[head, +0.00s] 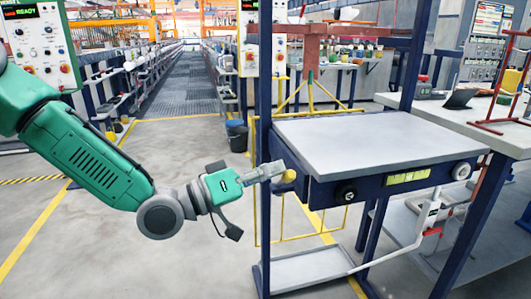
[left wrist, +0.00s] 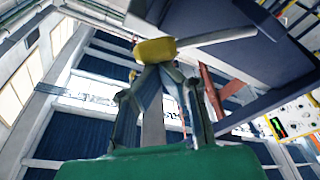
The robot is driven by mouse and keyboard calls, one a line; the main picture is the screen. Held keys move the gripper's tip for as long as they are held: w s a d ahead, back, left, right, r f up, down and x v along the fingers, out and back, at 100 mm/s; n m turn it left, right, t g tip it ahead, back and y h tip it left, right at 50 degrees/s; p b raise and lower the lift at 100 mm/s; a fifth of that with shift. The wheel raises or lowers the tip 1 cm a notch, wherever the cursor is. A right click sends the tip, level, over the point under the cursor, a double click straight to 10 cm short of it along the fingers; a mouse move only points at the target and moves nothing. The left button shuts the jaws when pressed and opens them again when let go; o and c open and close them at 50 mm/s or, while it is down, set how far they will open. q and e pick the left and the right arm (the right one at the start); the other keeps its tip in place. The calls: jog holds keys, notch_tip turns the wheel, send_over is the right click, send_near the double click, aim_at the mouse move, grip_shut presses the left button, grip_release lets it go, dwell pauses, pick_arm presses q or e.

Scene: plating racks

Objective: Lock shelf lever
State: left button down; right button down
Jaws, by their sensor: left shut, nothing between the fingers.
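The shelf (head: 375,140) has a flat grey top on a blue frame and stands right of centre in the head view. A lever with a yellow knob (head: 288,176) sits at its left front corner. In the left wrist view the yellow knob (left wrist: 155,50) is at the end of a grey rod (left wrist: 215,37). My left gripper (head: 274,170) is shut and empty, its fingertips at the knob. In the wrist view the fingertips overlap the knob's lower edge; I cannot tell whether they touch it. My right gripper is not in view.
The shelf front has a black knob (head: 347,193), a yellow-green panel (head: 407,177) and a pale knob (head: 461,171). A blue post (head: 264,80) rises beside the lever. A white handle with red parts (head: 428,213) hangs below. The floor at left is clear.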

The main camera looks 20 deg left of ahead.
pick_arm(q)
jog(key=shift+s+d+f+m, duration=0.35)
jog(key=shift+s+f+m, duration=0.15)
jog(key=shift+f+m, duration=0.1)
jog(key=shift+s+d+f+b, duration=0.15)
jog(key=shift+s+f, duration=0.2)
jog(key=shift+f, duration=0.2)
jog(key=shift+s+d+f+b, duration=0.15)
jog(key=shift+s+f, duration=0.15)
jog(key=shift+f, duration=0.25)
jog(key=shift+s+f, duration=0.1)
jog(key=shift+f, duration=0.1)
jog(key=shift+d, duration=0.1)
